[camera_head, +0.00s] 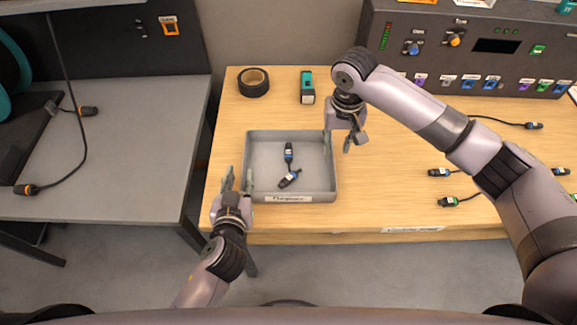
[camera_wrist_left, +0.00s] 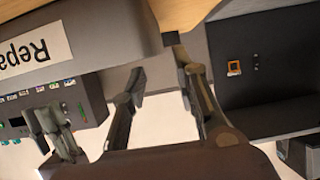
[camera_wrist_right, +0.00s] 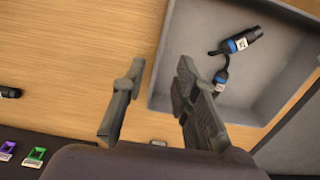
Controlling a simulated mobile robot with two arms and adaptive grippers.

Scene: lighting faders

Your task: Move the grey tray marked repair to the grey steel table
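The grey tray (camera_head: 262,155) stands on the wooden table, its white label facing the front edge. The label reads "Repa…" upside down in the left wrist view (camera_wrist_left: 35,48). Two dark connectors with blue bands (camera_head: 289,152) lie inside the tray. The grey steel table (camera_head: 120,150) is to the left, across a gap. My left gripper (camera_head: 238,178) is open at the tray's left front corner; contact cannot be told. My right gripper (camera_head: 337,144) is open at the right wall; in the right wrist view (camera_wrist_right: 155,105) one finger is over the inside and one outside.
A roll of black tape (camera_head: 254,82) and a teal-and-black device (camera_head: 307,86) stand behind the tray. A control panel (camera_head: 470,45) is at the back right, with loose cables nearby. A cable with orange-banded ends (camera_head: 28,190) lies on the steel table's left; its middle and right are clear.

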